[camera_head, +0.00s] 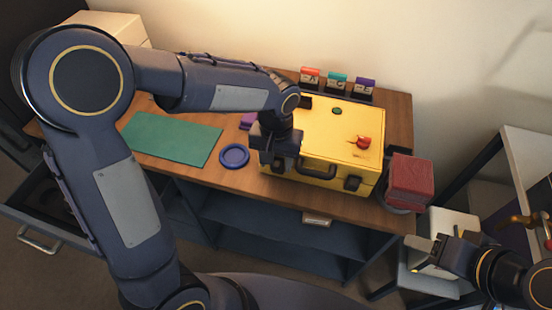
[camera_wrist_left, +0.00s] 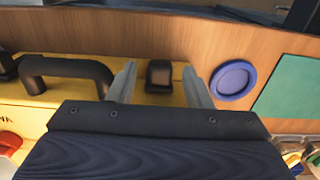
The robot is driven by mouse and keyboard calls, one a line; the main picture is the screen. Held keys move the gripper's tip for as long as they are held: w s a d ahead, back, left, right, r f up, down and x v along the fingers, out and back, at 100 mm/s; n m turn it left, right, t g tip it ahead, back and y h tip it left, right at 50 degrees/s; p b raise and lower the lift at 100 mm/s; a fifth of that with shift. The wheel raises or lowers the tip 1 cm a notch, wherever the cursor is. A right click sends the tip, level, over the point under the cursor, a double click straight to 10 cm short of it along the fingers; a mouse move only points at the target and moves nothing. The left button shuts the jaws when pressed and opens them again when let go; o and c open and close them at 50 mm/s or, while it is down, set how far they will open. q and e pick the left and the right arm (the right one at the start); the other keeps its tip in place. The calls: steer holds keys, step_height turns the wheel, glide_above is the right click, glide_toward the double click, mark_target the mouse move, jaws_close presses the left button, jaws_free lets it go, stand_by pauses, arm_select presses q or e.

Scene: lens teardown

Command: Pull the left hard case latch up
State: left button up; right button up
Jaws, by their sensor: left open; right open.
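The yellow hard case (camera_head: 318,130) stands closed on the wooden desk, with a black handle (camera_head: 318,170) on its front. Its right latch (camera_head: 351,183) is a dark block on the front. The left latch (camera_wrist_left: 159,76) is a dark block in the left wrist view, between the two fingers of my left gripper (camera_wrist_left: 162,82). The fingers are apart, with visible gaps on both sides of the latch. In the head view my left gripper (camera_head: 277,164) is at the case's front left and hides the left latch. My right gripper (camera_head: 432,246) is open and empty at the lower right, away from the case.
A blue round dish (camera_head: 234,156) and a green mat (camera_head: 160,139) lie left of the case. A red block (camera_head: 410,178) stands close on its right. Several labelled holders (camera_head: 337,84) stand behind it. The case handle (camera_wrist_left: 66,70) is close beside my left fingers.

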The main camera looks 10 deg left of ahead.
mark_target(276, 164)
arm_select(q)
steer(key=shift+c, duration=0.3)
jaws_close()
steer(key=shift+r+p, duration=0.8)
steer(key=shift+r, duration=0.45)
steer(key=shift+w+f, duration=0.1)
steer(key=shift+w, duration=0.05)
steer(key=shift+o, duration=0.3)
jaws_free()
step_height(276, 164, up, 8)
steer(key=shift+f, duration=0.1)
